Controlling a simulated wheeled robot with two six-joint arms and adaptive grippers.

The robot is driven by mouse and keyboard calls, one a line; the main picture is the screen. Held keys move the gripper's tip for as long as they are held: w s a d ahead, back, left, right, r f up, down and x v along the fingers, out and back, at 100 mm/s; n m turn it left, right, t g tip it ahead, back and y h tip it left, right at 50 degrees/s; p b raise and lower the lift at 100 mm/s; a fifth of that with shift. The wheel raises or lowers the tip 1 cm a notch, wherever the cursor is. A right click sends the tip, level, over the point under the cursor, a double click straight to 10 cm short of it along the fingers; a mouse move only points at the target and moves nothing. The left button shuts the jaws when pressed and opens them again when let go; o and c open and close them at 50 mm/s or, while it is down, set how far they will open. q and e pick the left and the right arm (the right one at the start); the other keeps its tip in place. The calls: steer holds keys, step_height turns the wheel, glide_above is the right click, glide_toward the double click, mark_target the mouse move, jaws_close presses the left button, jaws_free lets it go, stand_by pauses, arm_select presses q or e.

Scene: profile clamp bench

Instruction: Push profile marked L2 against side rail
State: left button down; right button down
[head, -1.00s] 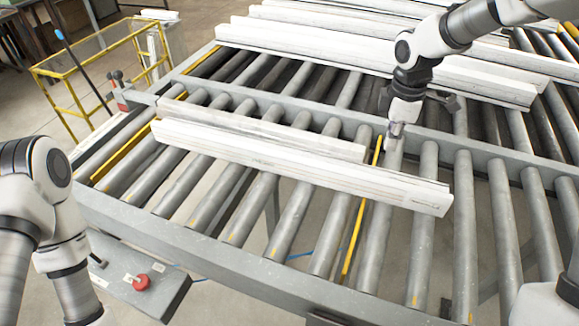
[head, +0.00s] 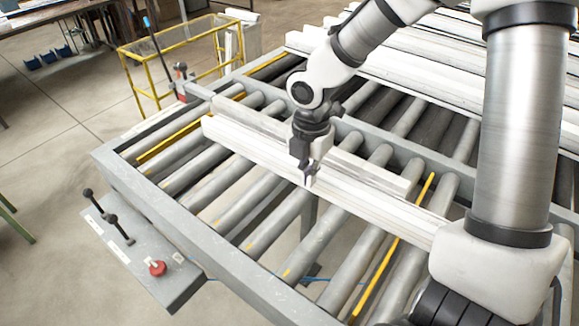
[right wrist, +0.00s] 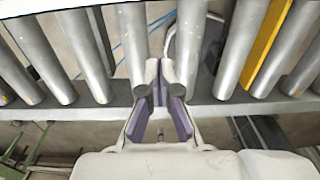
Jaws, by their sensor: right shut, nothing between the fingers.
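Two pale profiles lie across the rollers, nearly parallel: a longer near one (head: 255,150) and a shorter far one (head: 372,177). No L2 mark is readable on either. The far one lies close to a grey rail (head: 350,124) behind it. My right gripper (head: 307,183) is shut and empty, pointing down at the near profile's front side, around its middle; whether it touches is unclear. In the right wrist view, the same gripper (right wrist: 160,92) shows above rollers and the near rail. My arm hides part of the near profile's right end. My left gripper is out of view.
Grey rollers (head: 262,207) lie bare between the near profile and the front rail (head: 215,245). More pale profiles (head: 440,60) lie beyond the far rail. A control box with a red button (head: 157,268) hangs at the front. A yellow frame (head: 185,40) stands behind left.

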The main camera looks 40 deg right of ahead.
mark_target(317, 192)
steer(key=f, duration=0.6)
steer(key=d+f, duration=0.1)
steer(key=f, duration=0.2)
steer(key=shift+w+f, duration=0.15)
steer(key=shift+w, duration=0.1)
steer(key=shift+w+d+p, duration=0.2)
steer(key=shift+d+p, duration=0.15)
steer(key=shift+d, duration=0.25)
steer(key=shift+w+d+p, duration=0.15)
steer(key=shift+d+p, duration=0.2)
steer(key=shift+d, duration=0.2)
steer(key=shift+d+f, duration=0.15)
steer(key=shift+d, duration=0.35)
steer(key=shift+a, duration=0.1)
